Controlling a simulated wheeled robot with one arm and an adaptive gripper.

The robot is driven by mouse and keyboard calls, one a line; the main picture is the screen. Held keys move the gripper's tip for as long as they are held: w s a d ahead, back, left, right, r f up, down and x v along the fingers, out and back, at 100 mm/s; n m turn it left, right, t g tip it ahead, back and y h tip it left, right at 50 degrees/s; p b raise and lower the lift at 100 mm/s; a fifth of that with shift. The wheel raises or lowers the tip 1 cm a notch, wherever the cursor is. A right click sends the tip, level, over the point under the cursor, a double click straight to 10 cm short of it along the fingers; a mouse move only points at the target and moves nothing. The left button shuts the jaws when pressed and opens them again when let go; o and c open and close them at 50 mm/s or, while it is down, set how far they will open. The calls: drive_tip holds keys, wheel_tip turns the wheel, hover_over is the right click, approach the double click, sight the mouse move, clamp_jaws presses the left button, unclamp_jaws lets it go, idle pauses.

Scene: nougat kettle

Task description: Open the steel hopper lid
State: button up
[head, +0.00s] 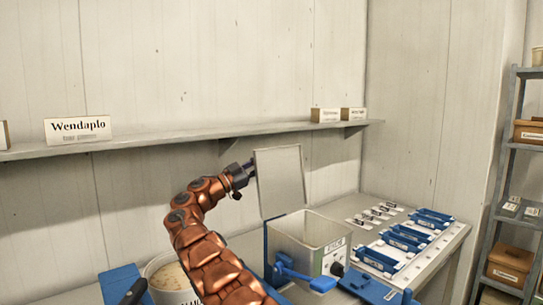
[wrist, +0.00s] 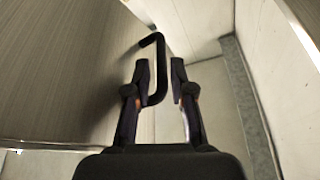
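The steel hopper lid (head: 279,182) stands upright at the back of the square steel hopper (head: 300,246), whose top is uncovered. My gripper (head: 250,167) is at the lid's upper left edge in the head view. In the wrist view, the lid's brushed face (wrist: 55,75) fills the left side. A black bent handle (wrist: 161,62) sticks out from it and passes between the fingertips of my gripper (wrist: 160,75). The fingers are apart, with a gap between the handle and the right finger. The handle is hidden in the head view.
A wall shelf (head: 190,137) with sign cards runs behind my arm. A white tub (head: 168,276) stands left of the hopper. Blue trays (head: 404,240) and small labels lie on the table to the right. A grey rack (head: 497,215) stands at the far right.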

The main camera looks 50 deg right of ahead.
sight(272, 158)
drive_tip(key=shift+p+x, duration=0.65)
drive_tip(key=shift+x, duration=1.3)
drive_tip(key=shift+c, duration=0.2)
clamp_jaws()
